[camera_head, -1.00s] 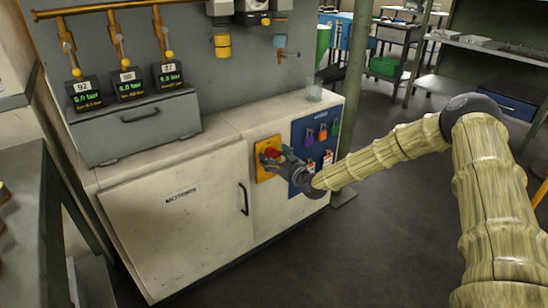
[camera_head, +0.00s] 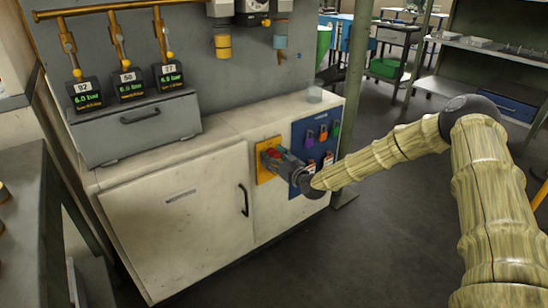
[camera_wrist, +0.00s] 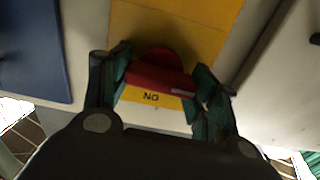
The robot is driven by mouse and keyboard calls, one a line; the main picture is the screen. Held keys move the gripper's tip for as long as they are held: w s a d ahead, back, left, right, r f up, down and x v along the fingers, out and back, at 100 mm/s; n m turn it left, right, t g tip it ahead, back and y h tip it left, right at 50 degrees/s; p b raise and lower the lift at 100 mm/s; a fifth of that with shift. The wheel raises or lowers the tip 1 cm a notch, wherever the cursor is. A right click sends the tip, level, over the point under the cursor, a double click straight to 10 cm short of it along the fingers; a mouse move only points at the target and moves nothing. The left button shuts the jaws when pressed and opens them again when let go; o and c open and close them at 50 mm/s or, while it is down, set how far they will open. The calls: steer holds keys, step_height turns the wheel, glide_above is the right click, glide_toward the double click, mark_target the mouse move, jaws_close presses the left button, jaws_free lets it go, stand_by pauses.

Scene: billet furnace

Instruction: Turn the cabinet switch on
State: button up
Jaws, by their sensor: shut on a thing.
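The cabinet switch is a red handle (camera_wrist: 157,79) on a yellow plate (camera_wrist: 180,25), on the front of a pale cabinet (camera_head: 175,225). In the head view the yellow plate (camera_head: 263,173) is at the cabinet's upper right, and the red handle (camera_head: 271,153) is partly covered by my gripper (camera_head: 272,157). In the wrist view my gripper (camera_wrist: 160,75) has one green-padded finger on each side of the handle and is shut on it. The handle lies crosswise between the fingers.
A blue board (camera_head: 316,140) with coloured padlocks is just right of the switch. A dark door handle (camera_head: 244,200) is to its left. A green post (camera_head: 355,90) rises behind my arm. Floor in front is clear.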

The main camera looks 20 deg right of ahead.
steer(key=m+b, duration=0.1)
steer(key=m, duration=0.3)
steer(key=shift+w+d, duration=0.1)
steer(key=shift+d, duration=0.1)
steer(key=m+b, duration=0.1)
steer(key=m, duration=0.3)
steer(key=shift+d+f+m+b, duration=0.1)
steer(key=shift+m+b, duration=0.3)
steer(key=m+b, duration=0.2)
steer(key=m, duration=0.3)
steer(key=shift+d, duration=0.15)
steer(key=shift+m+b, duration=1.05)
steer(key=shift+m, duration=0.75)
steer(key=o, duration=1)
steer(key=shift+d, duration=0.15)
steer(key=shift+o, duration=0.2)
steer(key=shift+a, duration=0.2)
